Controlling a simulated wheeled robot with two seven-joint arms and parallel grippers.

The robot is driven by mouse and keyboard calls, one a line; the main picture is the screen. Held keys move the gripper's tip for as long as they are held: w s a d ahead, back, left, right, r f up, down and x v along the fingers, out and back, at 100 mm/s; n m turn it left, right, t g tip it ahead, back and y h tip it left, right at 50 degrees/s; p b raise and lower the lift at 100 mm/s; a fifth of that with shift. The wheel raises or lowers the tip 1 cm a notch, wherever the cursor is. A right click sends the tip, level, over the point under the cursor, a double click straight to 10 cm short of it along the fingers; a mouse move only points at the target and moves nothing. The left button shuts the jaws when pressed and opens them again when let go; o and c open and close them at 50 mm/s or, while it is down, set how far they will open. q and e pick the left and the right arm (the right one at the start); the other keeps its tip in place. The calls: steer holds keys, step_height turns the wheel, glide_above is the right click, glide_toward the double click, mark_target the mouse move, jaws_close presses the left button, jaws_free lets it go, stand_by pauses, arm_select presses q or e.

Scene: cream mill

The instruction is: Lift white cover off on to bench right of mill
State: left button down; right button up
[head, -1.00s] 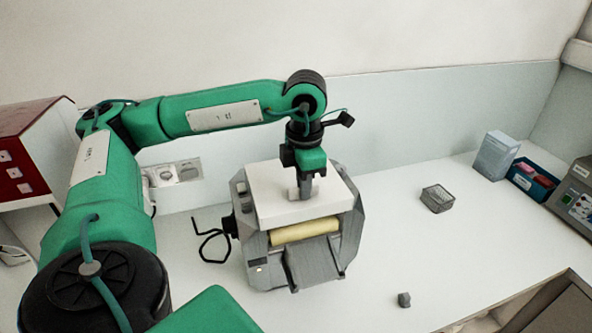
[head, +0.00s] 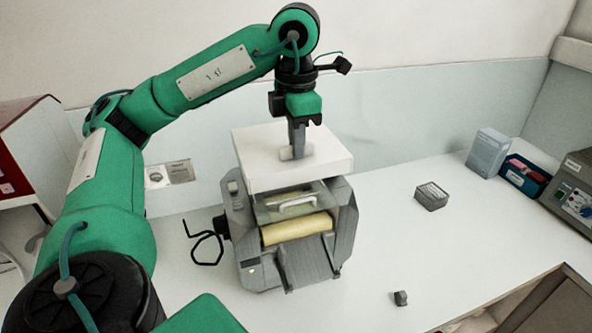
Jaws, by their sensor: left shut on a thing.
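The white cover (head: 327,160) is a flat white block with a small handle on top. My left gripper (head: 297,152) is shut on that handle from above. The cover is held raised above the mill (head: 345,215), a grey machine with a crank on its left side. Under the cover the mill's open top shows, with a clear part and a pale handle, and a yellow roller (head: 297,229) in front. The gripper's fingertips partly hide the handle. My right gripper is not in view.
The white bench right of the mill is largely clear. Boxes (head: 488,152) and a grey device (head: 574,195) stand at the far right. The bench has a cut-out at front right.

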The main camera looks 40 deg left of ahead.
arm_select(q)
step_height(320, 180, up, 11)
steer(key=p, duration=0.4)
steer(key=shift+f, duration=0.15)
